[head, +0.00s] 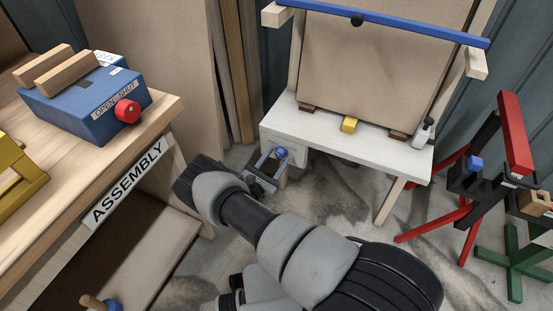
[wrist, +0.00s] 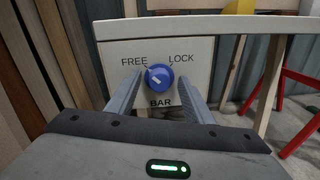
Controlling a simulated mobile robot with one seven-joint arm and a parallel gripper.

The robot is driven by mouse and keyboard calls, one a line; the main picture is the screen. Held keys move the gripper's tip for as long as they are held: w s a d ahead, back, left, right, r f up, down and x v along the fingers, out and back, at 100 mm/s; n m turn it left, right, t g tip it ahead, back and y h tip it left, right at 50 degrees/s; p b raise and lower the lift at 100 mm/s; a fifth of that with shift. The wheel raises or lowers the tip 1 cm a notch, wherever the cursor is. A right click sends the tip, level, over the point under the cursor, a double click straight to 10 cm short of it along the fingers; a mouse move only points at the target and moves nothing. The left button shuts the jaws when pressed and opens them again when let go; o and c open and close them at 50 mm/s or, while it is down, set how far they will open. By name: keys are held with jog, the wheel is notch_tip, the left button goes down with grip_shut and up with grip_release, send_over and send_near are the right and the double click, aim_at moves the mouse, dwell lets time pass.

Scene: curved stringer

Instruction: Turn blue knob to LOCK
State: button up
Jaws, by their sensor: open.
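The blue knob (wrist: 159,77) sits on a pale panel (wrist: 200,62) marked FREE at upper left, LOCK at upper right and BAR below. Its pale pointer mark slants up and left, toward FREE. My gripper (wrist: 160,84) is open in the wrist view, with one finger on each side of the knob. I cannot tell whether either finger touches it. In the head view the knob (head: 281,152) shows on the front of the white bench (head: 350,145), with my gripper (head: 266,168) reaching up to it.
A wooden bench marked ASSEMBLY (head: 128,180) stands at left, carrying a blue box (head: 75,110) with a red knob (head: 127,111). A red and black stand (head: 485,165) with another blue knob (head: 475,162) is at right. The white bench's leg (wrist: 268,85) is close right of my gripper.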

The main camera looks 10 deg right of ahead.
jog(key=c, duration=1)
jog(key=shift+c, duration=0.2)
jog(key=shift+m, duration=0.4)
jog(key=m, duration=0.3)
jog(key=shift+r+m+p, duration=0.1)
jog(key=shift+m+p, duration=0.2)
jog(key=shift+p, duration=0.05)
jog(key=m+p, duration=0.1)
jog(key=m, duration=0.3)
jog(key=shift+s+y, duration=0.1)
jog(key=shift+y, duration=0.2)
jog(key=m+p, duration=0.2)
jog(key=m, duration=0.2)
jog(key=shift+d+m+p, duration=0.15)
jog(key=shift+m+p, duration=0.15)
jog(key=shift+m+y+p, duration=0.4)
jog(key=shift+m+p, duration=0.7)
jog(key=shift+m, duration=1)
jog(key=shift+f, duration=0.2)
